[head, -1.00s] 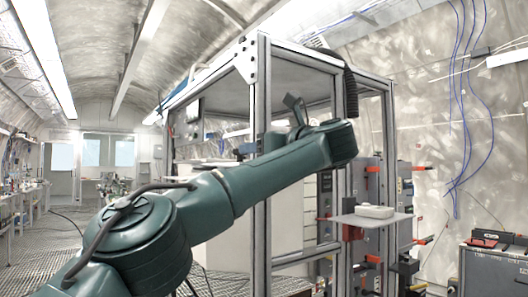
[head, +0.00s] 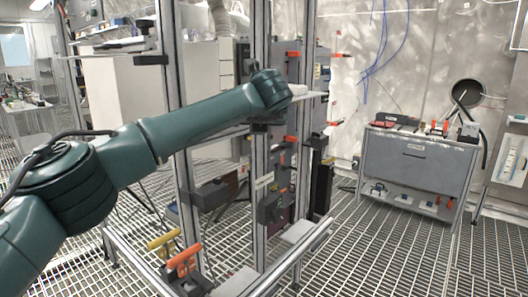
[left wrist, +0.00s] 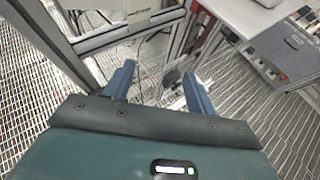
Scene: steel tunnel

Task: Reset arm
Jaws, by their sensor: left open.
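My left arm (head: 150,145) reaches in from the left in the head view, dark green, stretched toward a metal-profile frame (head: 168,90). Its far end is in front of the frame's posts, and the gripper fingers cannot be made out there. In the left wrist view my left gripper (left wrist: 160,87) has its two blue fingers spread apart with nothing between them. Frame bars and the grated floor lie beyond the fingers. My right arm and right gripper are in neither view.
A grey workbench (head: 415,160) with tools on top stands at the right by the wall. Orange and yellow clamp handles (head: 184,256) sit low on the frame. The grated floor (head: 390,250) is clear between frame and bench.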

